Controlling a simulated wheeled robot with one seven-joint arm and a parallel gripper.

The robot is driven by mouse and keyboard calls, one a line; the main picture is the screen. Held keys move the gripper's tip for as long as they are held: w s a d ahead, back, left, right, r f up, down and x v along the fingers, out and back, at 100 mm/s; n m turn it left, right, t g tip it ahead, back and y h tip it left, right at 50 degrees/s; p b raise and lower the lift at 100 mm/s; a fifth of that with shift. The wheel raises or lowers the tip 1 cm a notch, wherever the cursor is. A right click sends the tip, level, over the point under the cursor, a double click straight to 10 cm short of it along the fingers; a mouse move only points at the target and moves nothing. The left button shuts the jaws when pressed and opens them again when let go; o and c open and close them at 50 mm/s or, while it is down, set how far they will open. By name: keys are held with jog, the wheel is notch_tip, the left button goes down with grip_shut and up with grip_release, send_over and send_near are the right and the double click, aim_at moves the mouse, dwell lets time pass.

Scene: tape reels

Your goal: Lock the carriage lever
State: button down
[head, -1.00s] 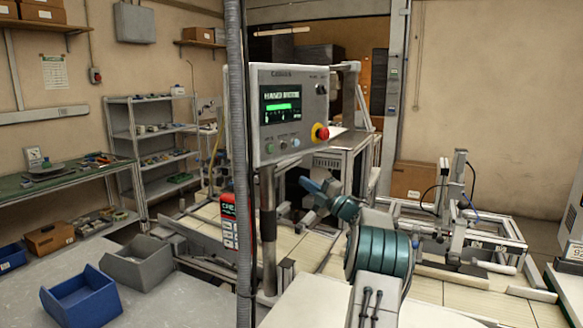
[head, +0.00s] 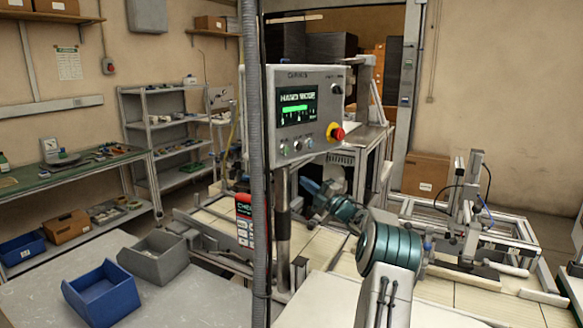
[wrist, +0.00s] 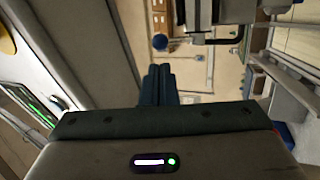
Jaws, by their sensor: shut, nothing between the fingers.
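My gripper (head: 308,187) shows in the head view just below and behind the control panel, at the end of my teal arm. In the wrist view its dark blue fingers (wrist: 157,84) are together with nothing between them. A small blue round knob (wrist: 160,42) shows beyond the fingertips, apart from them; I cannot tell whether it is the carriage lever. In the head view a metal carriage frame (head: 470,215) stands on the bench at right, with a small blue part (head: 427,246) low on its left. No lever's position is clear.
The control panel (head: 305,108) on its post stands close to my gripper, left of it in the wrist view. A grey vertical hose (head: 256,200) crosses the head view. A blue bin (head: 103,293) and grey bin (head: 155,258) sit on the left table.

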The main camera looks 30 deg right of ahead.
jog(key=p+x, duration=0.3)
jog(key=x, duration=0.4)
jog(key=shift+w, duration=0.3)
jog(key=shift+r, duration=0.1)
